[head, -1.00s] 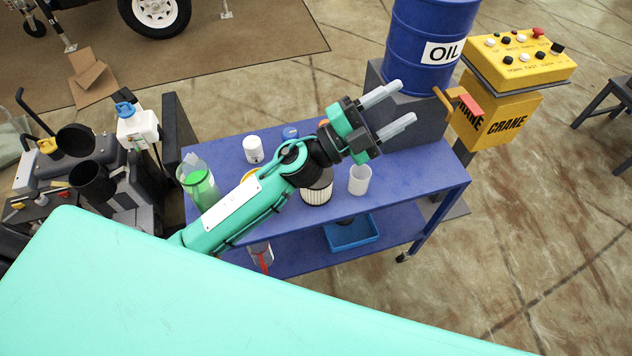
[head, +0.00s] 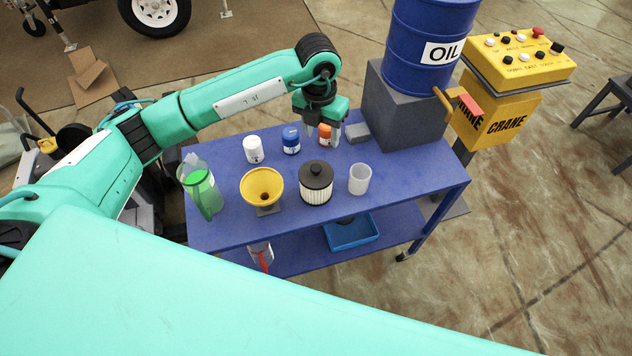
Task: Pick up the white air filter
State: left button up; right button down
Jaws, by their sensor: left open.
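The white air filter (head: 316,190), a pleated white cylinder with a black top and knob, stands upright on the blue cart's top (head: 405,190), near the middle of the front row. My left gripper (head: 322,132) points down over the back of the cart, behind the filter and apart from it. It is open, with its fingers on either side of a small orange-and-white bottle (head: 325,138) in this view. I cannot tell whether they touch the bottle. My right gripper is not in view.
A yellow funnel (head: 262,186) stands left of the filter and a translucent cup (head: 359,179) right of it. Behind are a white bottle (head: 253,149) and a blue bottle (head: 291,140). A green-and-clear jug (head: 203,190) is at left; a blue oil drum (head: 425,50) stands on a grey block.

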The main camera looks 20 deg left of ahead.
pick_arm(q)
jog(key=a, duration=0.1)
jog(key=p, duration=0.3)
send_over(316, 167)
jog(key=shift+y, duration=0.3)
notch_tip(316, 167, down, 8)
jog(key=shift+d+f, duration=0.1)
jog(key=shift+f, duration=0.05)
jog(key=shift+f+p, duration=0.45)
jog(key=shift+p, duration=0.1)
notch_tip(316, 167, down, 3)
jog(key=shift+f+p, duration=0.1)
jog(key=shift+p, duration=0.85)
jog(key=shift+f, duration=0.6)
grip_shut()
